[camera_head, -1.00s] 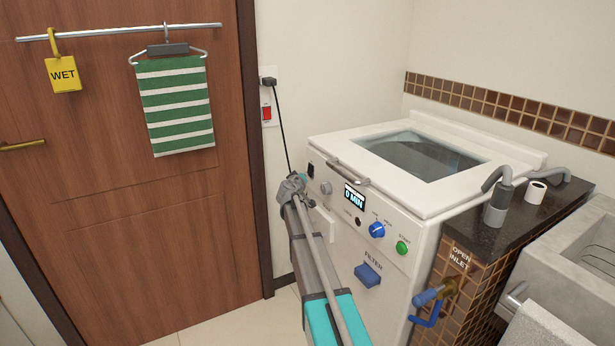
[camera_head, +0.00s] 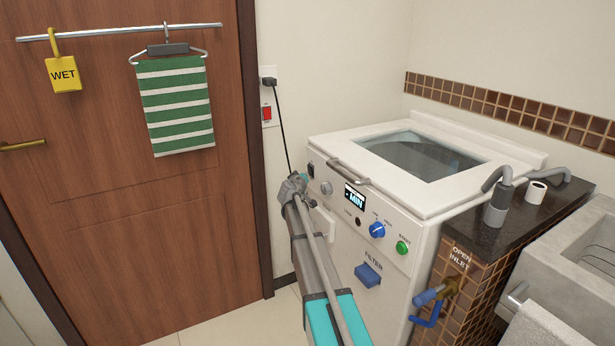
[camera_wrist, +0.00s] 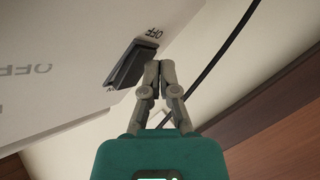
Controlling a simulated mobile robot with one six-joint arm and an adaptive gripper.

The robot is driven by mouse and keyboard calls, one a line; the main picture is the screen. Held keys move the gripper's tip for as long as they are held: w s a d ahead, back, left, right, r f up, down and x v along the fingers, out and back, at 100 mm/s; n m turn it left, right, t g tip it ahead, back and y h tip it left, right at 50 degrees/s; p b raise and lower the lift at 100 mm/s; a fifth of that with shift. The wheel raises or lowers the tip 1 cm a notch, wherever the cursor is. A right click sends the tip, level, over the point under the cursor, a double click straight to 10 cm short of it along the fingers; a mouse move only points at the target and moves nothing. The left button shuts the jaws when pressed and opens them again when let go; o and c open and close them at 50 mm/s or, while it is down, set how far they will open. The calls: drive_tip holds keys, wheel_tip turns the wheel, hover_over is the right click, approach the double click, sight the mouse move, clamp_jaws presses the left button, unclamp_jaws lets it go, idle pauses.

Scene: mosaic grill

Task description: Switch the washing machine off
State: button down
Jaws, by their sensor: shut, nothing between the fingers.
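The white washing machine (camera_head: 330,262) stands right of the door, with its lid shut. Its front panel has a lit display (camera_head: 355,197) reading something like "- MIN", a grey knob (camera_head: 326,188), a blue knob (camera_head: 377,230) and a green start button (camera_head: 402,247). A black rocker switch (camera_head: 310,170) sits at the panel's left end. In the wrist view the rocker switch (camera_wrist: 130,66) is tilted, with "OFF" printed by one end. My gripper (camera_head: 299,178) is shut and empty, with its tips (camera_wrist: 159,64) close beside the switch's OFF end. I cannot tell whether they touch.
A black cord runs down from a wall socket (camera_head: 268,83) with a red switch (camera_head: 266,114), behind my gripper. The brown door (camera_head: 110,230) is at left. A dark counter (camera_head: 510,220) with a grey hose and a sink (camera_head: 585,240) are at right.

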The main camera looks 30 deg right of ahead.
drive_tip(key=shift+a, duration=0.15)
drive_tip(key=shift+a+r, duration=0.1)
drive_tip(key=shift+a, duration=0.45)
drive_tip(key=shift+s+a+r+p, duration=0.1)
drive_tip(key=shift+a+r+p, duration=0.15)
drive_tip(key=shift+a, duration=1)
drive_tip(key=shift+a+r+p, duration=0.1)
drive_tip(key=shift+a+p, duration=0.1)
drive_tip(key=shift+a, duration=1.05)
drive_tip(key=s+a+f+g+y, duration=0.4)
drive_tip(key=s+a, duration=0.4)
drive_tip(key=s, duration=0.6)
drive_tip(key=s+a+f+g+y, duration=0.35)
drive_tip(key=s+a+f, duration=0.25)
drive_tip(key=s+a, duration=0.5)
drive_tip(key=s+a+f+g+y, duration=0.35)
drive_tip(key=s+a+f, duration=0.25)
drive_tip(key=s, duration=1)
wheel_tip(320, 180, up, 28)
drive_tip(key=p, duration=2.7)
drive_tip(key=shift+a+f+g, duration=0.15)
drive_tip(key=shift+a+g, duration=0.2)
drive_tip(key=shift+g, duration=0.05)
